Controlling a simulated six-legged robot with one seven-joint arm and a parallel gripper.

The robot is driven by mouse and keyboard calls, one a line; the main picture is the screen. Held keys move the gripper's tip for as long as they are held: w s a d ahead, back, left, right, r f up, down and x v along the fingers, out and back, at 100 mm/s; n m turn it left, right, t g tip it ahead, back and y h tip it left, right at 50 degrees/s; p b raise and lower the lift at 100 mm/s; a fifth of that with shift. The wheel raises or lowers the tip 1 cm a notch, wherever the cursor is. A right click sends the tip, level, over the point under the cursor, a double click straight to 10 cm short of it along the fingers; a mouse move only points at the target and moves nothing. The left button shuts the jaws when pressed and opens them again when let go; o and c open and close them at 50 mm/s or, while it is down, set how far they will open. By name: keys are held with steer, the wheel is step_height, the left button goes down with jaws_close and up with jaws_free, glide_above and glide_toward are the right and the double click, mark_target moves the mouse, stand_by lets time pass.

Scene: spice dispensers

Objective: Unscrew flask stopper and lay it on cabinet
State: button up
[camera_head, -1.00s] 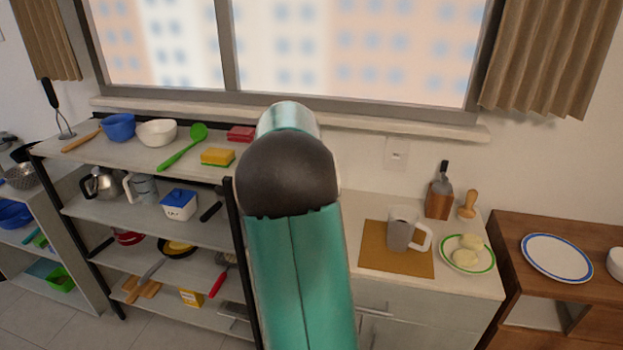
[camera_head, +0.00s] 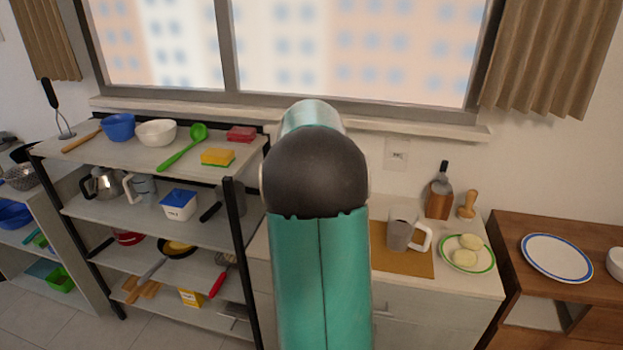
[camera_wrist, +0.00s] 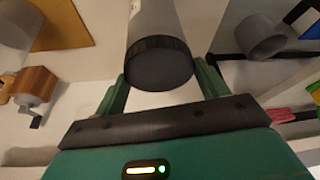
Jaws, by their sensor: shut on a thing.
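In the wrist view, my gripper (camera_wrist: 162,80) has its two green fingers on either side of a dark ribbed stopper (camera_wrist: 160,66) and is shut on it. A grey cylindrical flask body (camera_wrist: 153,18) shows beyond the stopper and runs out of the top of the picture. I cannot tell whether the stopper still sits in the flask's thread. The pale cabinet (camera_head: 465,284) stands right of my arm in the head view. My arm hides the gripper, flask and stopper there.
On the cabinet are an orange-brown board (camera_head: 405,264) with a grey mug (camera_head: 402,232), a plate (camera_head: 468,266) with pale food, and a wooden holder (camera_head: 438,202). An open shelf (camera_head: 105,208) full of kitchenware stands left. Its black post (camera_head: 240,255) is close to my arm.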

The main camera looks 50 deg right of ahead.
steer(key=n+t+y, duration=0.1)
steer(key=n, duration=0.2)
steer(key=shift+n, duration=0.3)
steer(key=n+y, duration=0.1)
steer(key=n, duration=0.2)
steer(key=shift+d, duration=0.15)
steer(key=n+y, duration=0.1)
steer(key=n, duration=0.2)
steer(key=n+y, duration=0.1)
steer(key=n, duration=0.2)
steer(key=shift+t+y, duration=0.3)
steer(key=shift+n, duration=0.3)
steer(key=n+y, duration=0.1)
steer(key=n, duration=0.1)
steer(key=shift+d+n, duration=0.15)
steer(key=shift+n, duration=0.25)
steer(key=n+g+y, duration=0.1)
steer(key=n, duration=0.3)
steer(key=shift+n+y, duration=0.3)
steer(key=shift+y, duration=0.1)
steer(key=shift+r+n+g, duration=0.1)
steer(key=shift+n+g, duration=0.4)
steer(key=shift+n, duration=0.2)
